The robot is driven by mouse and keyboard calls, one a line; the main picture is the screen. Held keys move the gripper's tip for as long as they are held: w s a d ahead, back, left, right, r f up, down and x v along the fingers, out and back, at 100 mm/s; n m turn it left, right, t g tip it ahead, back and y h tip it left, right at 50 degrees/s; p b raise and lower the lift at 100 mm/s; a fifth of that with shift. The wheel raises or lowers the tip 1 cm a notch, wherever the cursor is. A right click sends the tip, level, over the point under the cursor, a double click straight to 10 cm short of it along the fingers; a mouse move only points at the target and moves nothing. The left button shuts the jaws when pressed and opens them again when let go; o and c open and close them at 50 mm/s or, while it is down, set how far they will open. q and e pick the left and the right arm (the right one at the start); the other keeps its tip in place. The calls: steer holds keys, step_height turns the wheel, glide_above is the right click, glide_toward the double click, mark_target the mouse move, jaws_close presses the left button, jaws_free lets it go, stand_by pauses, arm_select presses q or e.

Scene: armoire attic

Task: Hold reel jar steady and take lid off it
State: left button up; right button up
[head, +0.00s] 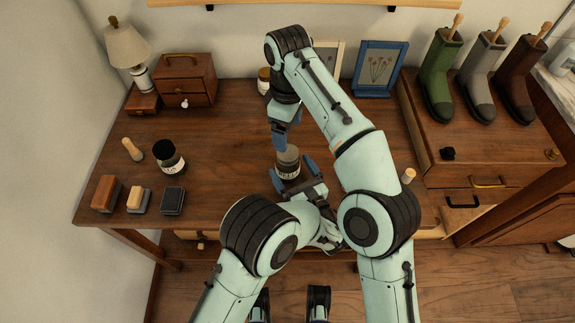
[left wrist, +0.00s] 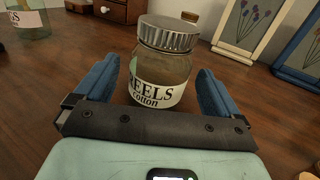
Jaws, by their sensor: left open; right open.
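The reel jar (head: 289,167) stands upright on the wooden desk; its label reads "REELS cotton". It also shows in the left wrist view (left wrist: 160,82). Its ribbed metal lid (left wrist: 168,34) sits on top. My left gripper (head: 291,172) is open, with one blue finger on each side of the jar; in the left wrist view, gaps show between fingers and glass. My right gripper (head: 279,138) points down just above and behind the jar in the head view; its fingers overlap there, and it is not in the left wrist view.
Another labelled jar (head: 169,160), a wooden-handled tool (head: 132,150) and several brushes or blocks (head: 105,193) stand at left. A small drawer chest (head: 185,80) and lamp (head: 126,46) are behind. A blue picture frame (head: 378,68) stands at the back; boots (head: 440,75) stand at right.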

arm_select(q)
steer(key=shift+x, duration=1.7)
